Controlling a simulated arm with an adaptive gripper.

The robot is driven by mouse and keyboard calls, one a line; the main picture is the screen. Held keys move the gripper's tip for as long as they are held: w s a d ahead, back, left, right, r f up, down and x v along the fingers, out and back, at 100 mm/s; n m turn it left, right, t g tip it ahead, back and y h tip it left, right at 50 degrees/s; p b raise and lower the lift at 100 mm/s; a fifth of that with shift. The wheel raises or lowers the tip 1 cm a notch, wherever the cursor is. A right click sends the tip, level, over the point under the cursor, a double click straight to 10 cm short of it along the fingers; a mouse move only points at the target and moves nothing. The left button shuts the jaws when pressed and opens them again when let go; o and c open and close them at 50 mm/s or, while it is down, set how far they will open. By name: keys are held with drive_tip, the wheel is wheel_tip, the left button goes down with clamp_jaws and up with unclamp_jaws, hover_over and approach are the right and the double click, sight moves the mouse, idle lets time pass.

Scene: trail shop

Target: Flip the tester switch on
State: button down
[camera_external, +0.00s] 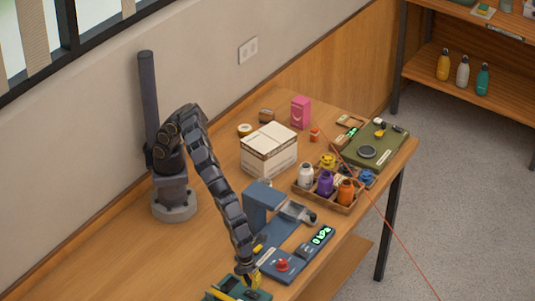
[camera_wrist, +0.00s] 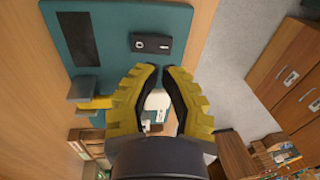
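My gripper (camera_external: 247,277) points down at the front edge of the table in the external view, over or beside a dark teal unit (camera_external: 224,285) cut off by the frame. In the wrist view my gripper (camera_wrist: 162,69) shows two yellow fingers with tips close together; a narrow gap seems to part them, with nothing clearly held. Beyond the tips lies a teal panel (camera_wrist: 115,18) with a black rectangle (camera_wrist: 78,38) and a small dark switch-like block (camera_wrist: 151,44) with a pale mark. Whether this block is the tester switch, and its position, I cannot tell.
Right of my gripper stand a blue unit with a red knob (camera_external: 282,265) and a lit green display (camera_external: 321,236). Behind are a blue bracket (camera_external: 262,200), a white carton (camera_external: 268,158), a bottle tray (camera_external: 345,207) and an olive case (camera_external: 372,150). The table's left part is clear.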

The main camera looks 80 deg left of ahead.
sight(254, 296)
drive_tip(key=shift+w+d+f, duration=0.1)
drive_tip(key=shift+d+f, duration=0.05)
drive_tip(key=shift+f, duration=0.85)
drive_tip(key=shift+w+d+f, duration=0.1)
drive_tip(key=shift+f, duration=0.85)
